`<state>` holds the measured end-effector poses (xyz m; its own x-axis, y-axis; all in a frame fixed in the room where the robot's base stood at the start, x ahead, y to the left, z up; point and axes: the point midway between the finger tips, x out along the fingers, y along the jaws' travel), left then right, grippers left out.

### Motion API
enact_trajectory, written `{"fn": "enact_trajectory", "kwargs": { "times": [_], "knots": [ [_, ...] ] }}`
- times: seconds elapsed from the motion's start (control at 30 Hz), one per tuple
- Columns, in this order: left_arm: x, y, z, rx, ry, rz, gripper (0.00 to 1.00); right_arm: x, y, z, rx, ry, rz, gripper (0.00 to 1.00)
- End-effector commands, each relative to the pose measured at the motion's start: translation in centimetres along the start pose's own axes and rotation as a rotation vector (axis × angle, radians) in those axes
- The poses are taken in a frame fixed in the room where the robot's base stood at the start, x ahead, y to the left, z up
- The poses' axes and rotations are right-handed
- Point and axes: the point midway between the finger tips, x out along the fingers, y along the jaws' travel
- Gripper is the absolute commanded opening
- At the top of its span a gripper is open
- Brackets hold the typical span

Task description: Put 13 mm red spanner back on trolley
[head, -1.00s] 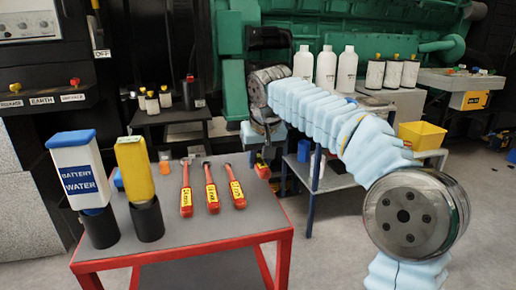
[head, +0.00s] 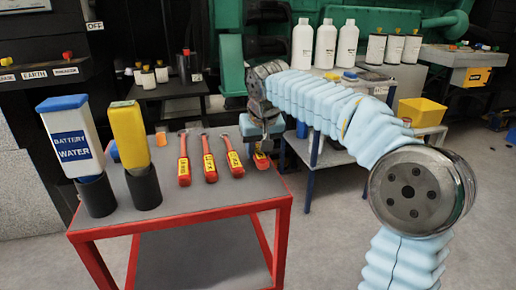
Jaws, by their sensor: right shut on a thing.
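My right gripper (head: 259,140) is at the far right edge of the trolley (head: 206,212), pointing down. It is shut on a red spanner (head: 260,160) with a yellow label, which hangs low beside the other spanners. I cannot tell whether it touches the trolley top. Three similar red spanners with yellow labels lie in a row on the grey top: a left one (head: 184,167), a middle one (head: 209,167) and a right one (head: 234,163). The label sizes are too small to read. The fingertips are partly hidden. My left gripper is not in view.
A battery water bottle (head: 75,145) and a yellow bottle (head: 130,136) stand upside down in black cups at the trolley's left. Behind my right arm is a bench with white bottles (head: 325,45) and a yellow bin (head: 422,112). The trolley's front middle is clear.

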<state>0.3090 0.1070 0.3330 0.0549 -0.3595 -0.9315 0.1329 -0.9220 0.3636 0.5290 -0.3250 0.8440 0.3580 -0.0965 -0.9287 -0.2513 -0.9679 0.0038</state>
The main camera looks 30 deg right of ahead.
Motion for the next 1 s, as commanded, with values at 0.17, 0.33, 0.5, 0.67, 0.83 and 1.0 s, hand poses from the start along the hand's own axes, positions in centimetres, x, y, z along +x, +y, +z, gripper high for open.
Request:
{"fn": "enact_trajectory", "kwargs": {
  "times": [0.17,0.33,0.5,0.67,0.83,1.0],
  "knots": [
    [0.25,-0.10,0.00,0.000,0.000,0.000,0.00,0.31,0.00,0.12,0.000,0.001,0.000,0.00],
    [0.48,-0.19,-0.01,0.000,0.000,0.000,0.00,0.64,-0.01,0.26,0.000,0.000,0.000,0.00],
    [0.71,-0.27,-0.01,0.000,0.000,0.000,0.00,0.95,-0.01,0.39,0.000,0.000,0.000,0.00],
    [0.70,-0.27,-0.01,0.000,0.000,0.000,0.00,0.97,-0.01,0.39,0.000,0.000,0.000,0.45],
    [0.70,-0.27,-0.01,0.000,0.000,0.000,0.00,0.99,-0.01,0.40,0.000,0.000,0.000,0.61],
    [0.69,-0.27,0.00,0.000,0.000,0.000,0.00,1.01,-0.01,0.41,0.000,-0.001,0.000,0.61]
  ]
}}
